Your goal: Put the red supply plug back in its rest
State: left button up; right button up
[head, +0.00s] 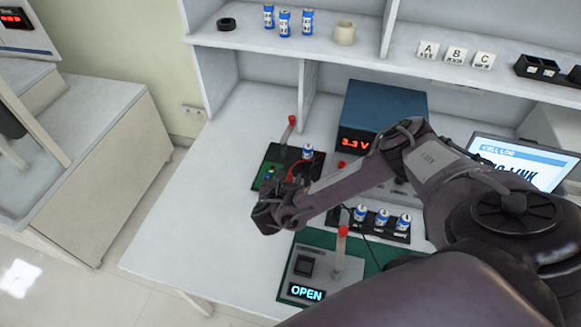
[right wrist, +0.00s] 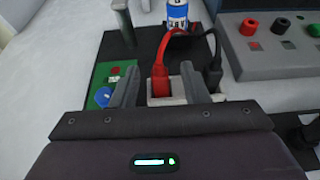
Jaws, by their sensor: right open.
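The red supply plug (right wrist: 161,82) stands upright at a pale block (right wrist: 180,92), with its red cable curving up and to the right. The black plug (right wrist: 213,76) stands just right of it. My right gripper (right wrist: 158,78) is open, with one finger on each side of the red plug, and the right finger lies between the two plugs. I cannot tell whether the fingers touch the red plug. In the head view my right gripper (head: 284,190) is over the front of the dark green board (head: 271,160) and hides the plugs' bases. My left gripper is not in view.
A blue-white cell (right wrist: 177,15) stands on the board. A lever station (head: 315,270) reading OPEN is in front. The table's left is clear.

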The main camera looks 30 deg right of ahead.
aim_at(289, 178)
jog(key=v, duration=0.5)
dwell(0.5)
